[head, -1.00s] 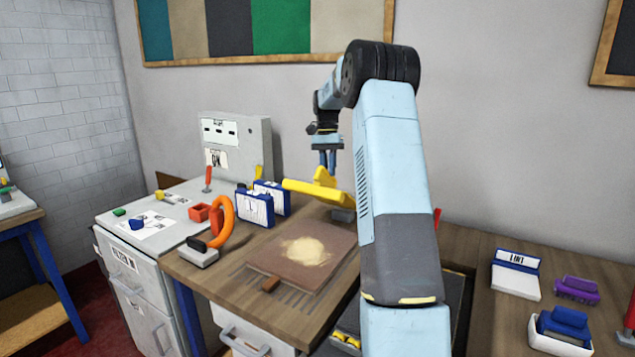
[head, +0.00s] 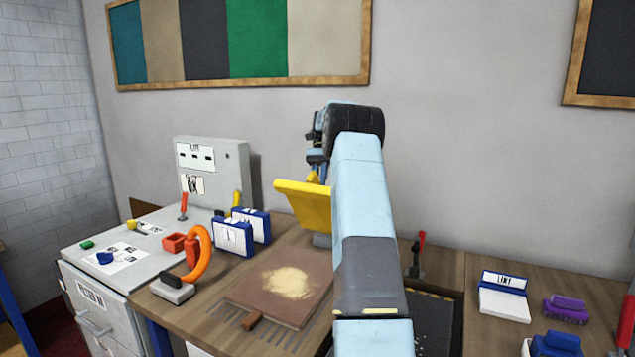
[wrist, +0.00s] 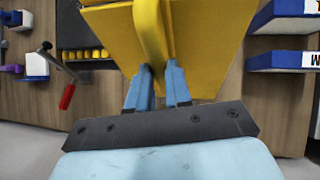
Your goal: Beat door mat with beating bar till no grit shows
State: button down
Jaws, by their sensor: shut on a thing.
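The door mat (head: 257,289) is a brown slab lying on the wooden bench, with a pale patch of grit (head: 287,282) on its middle. The beating bar (head: 304,203) is a yellow flat paddle with a raised handle. My gripper (wrist: 158,90) is shut on the beating bar's handle (wrist: 150,40) in the wrist view. In the head view the bar is tilted above the back of the bench, behind the mat. My arm hides its right end and most of the gripper there.
Two blue-and-white boxes (head: 233,238) and an orange ring-handled tool (head: 199,256) stand left of the mat. A red-handled clamp (head: 418,250) and a dark recessed tray (head: 437,320) lie to the right. A LINT box (head: 503,296) and purple brush (head: 566,309) sit further right.

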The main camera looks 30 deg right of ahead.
jog(key=shift+d, duration=0.1)
jog(key=c, duration=1.1)
grip_release()
jog(key=shift+o, duration=0.2)
